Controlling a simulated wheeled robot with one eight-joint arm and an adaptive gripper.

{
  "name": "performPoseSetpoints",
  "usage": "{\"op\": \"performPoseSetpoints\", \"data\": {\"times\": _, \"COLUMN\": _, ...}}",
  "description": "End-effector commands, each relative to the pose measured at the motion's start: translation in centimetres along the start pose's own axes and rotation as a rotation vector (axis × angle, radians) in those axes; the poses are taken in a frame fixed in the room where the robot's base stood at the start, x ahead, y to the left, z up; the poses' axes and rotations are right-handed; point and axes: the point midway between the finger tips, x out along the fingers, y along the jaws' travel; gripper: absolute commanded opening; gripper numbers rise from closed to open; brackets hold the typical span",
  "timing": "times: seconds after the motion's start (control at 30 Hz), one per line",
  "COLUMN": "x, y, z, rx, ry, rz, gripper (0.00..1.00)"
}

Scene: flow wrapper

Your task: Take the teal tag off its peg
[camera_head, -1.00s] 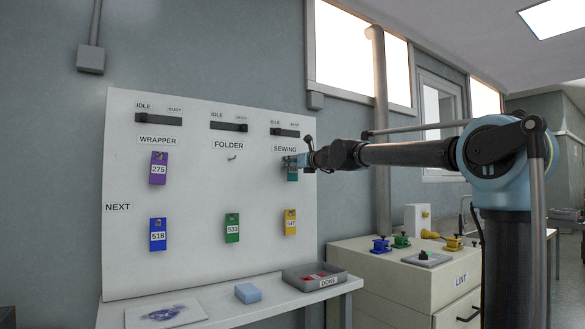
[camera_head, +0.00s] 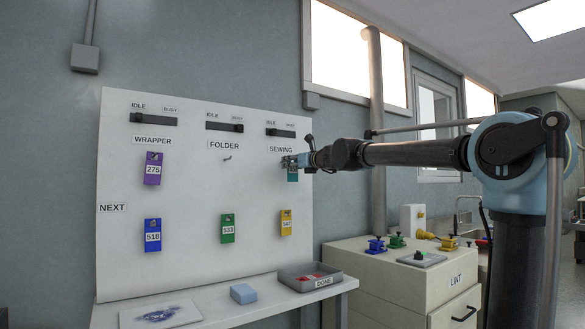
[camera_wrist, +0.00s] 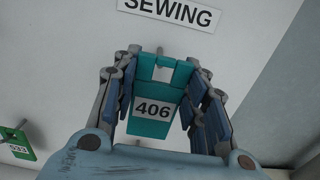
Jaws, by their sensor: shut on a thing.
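The teal tag (camera_wrist: 151,107), numbered 406, is under the SEWING label (camera_wrist: 172,12) in the wrist view. My gripper (camera_wrist: 166,95) is shut on it, with one blue-padded finger at each side edge. The tag's top has a notch, where its peg would be; I cannot clearly tell whether the peg still passes through it. In the head view my gripper (camera_head: 297,161) is at the board's right side, and the teal tag (camera_head: 292,175) shows below it, partly covered.
The white board (camera_head: 190,255) also bears purple (camera_head: 153,169), blue (camera_head: 153,235), green (camera_head: 228,229) and yellow (camera_head: 286,223) tags. The FOLDER peg (camera_head: 227,158) is bare. A grey DONE tray (camera_head: 309,283) and a blue block (camera_head: 243,293) rest on the ledge. A LINT cabinet (camera_head: 380,290) stands to the right.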

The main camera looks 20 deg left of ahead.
Motion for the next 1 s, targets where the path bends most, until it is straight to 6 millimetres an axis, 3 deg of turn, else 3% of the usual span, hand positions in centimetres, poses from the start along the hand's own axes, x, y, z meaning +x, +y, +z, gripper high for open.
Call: {"op": "performPoseSetpoints", "data": {"times": 1.0, "x": -3.3, "y": 0.0, "z": 0.0, "rx": 0.0, "ry": 0.0, "rz": 0.0, "gripper": 0.17}}
